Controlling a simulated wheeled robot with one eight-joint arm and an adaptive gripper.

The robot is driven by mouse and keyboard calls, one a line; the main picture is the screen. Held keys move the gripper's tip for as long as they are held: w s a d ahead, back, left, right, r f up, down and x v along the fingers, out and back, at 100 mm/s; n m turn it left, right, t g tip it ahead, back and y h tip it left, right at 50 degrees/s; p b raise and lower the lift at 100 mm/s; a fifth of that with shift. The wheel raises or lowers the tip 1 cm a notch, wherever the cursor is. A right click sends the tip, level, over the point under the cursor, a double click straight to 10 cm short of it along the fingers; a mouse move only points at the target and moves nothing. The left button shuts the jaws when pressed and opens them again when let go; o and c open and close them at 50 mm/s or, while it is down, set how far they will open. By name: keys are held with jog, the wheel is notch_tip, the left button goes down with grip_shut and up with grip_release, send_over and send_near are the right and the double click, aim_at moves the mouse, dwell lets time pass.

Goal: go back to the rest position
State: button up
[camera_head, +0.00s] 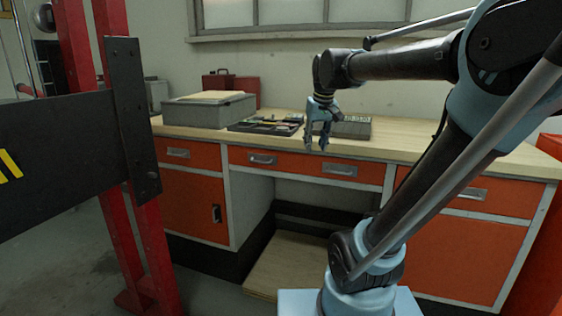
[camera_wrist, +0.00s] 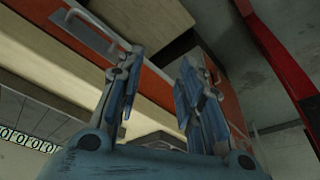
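My gripper (camera_head: 318,138) hangs in the air in front of the workbench, its fingers pointing down. In the wrist view my gripper (camera_wrist: 160,90) shows two blue fingers spread apart with nothing between them. No gate valve shows clearly in either view.
An orange workbench (camera_head: 460,155) with a wooden top runs behind my gripper. On it stand a grey box (camera_head: 208,110), a tray of small items (camera_head: 266,125) and a grey case (camera_head: 352,127). A red post frame (camera_head: 158,258) with a dark beam (camera_head: 60,155) stands at the left.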

jog(key=s+d+f+m, duration=0.1)
jog(key=s+d+f, duration=0.1)
jog(key=s+f, duration=0.4)
jog(key=s+d+f, duration=0.3)
jog(key=s+f, duration=0.3)
jog(key=f, duration=0.2)
jog(key=s+d+f+m+g, duration=0.1)
jog(key=s+d+f, duration=0.1)
jog(key=s+f, duration=0.5)
jog(key=shift+d+f+m+h, duration=0.3)
jog(key=shift+f+h, duration=0.1)
jog(key=shift+f, duration=0.15)
jog(key=shift+w+f, duration=0.2)
jog(key=shift+w, duration=0.3)
